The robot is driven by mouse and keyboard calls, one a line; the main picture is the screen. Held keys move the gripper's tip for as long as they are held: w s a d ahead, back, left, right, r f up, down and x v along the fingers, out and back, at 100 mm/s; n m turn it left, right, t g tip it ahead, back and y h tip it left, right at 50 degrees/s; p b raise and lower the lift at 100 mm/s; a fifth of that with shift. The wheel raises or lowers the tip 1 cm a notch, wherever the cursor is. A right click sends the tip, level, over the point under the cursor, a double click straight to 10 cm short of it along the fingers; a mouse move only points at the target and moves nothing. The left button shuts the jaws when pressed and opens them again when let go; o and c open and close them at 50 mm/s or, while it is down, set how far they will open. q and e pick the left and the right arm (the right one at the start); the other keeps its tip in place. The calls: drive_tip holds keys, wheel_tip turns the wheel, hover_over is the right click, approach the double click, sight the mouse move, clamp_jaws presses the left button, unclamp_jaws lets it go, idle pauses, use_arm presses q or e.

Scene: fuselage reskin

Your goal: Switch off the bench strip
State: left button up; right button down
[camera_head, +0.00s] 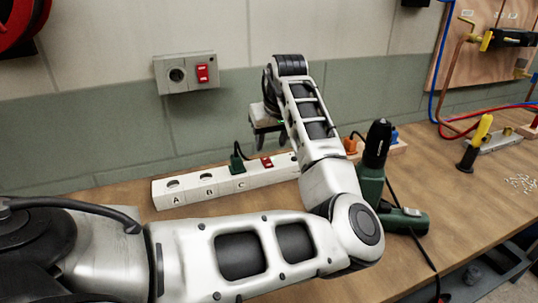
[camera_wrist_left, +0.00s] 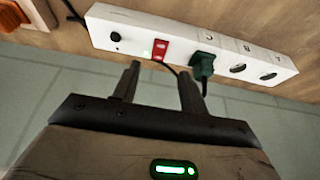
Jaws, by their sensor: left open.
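The bench strip (camera_head: 225,182) is a long white power strip on the wooden bench, with sockets marked A, B and C. A green plug (camera_head: 237,161) sits in its C socket. A red switch (camera_head: 267,162) is right of the plug. In the left wrist view the strip (camera_wrist_left: 120,30) shows the red switch (camera_wrist_left: 161,48) beside a green light and the green plug (camera_wrist_left: 203,66). My left gripper (camera_head: 267,148) is open and empty, above and behind the switch end of the strip. In the wrist view its fingertips (camera_wrist_left: 159,68) point towards the switch, apparently without touching it. My right gripper is not visible.
A grey wall box (camera_head: 186,74) with a socket and another red switch is on the wall. A dark green drill (camera_head: 374,165) stands right of my left arm, near an orange plug (camera_head: 350,146). A yellow-handled tool (camera_head: 477,140) is further right. The bench's right part has free room.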

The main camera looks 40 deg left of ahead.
sight(267, 161)
use_arm(q)
drive_tip(key=x, duration=0.6)
drive_tip(key=shift+w+a+f, duration=0.1)
drive_tip(key=shift+a+f, duration=0.05)
drive_tip(key=shift+f, duration=0.2)
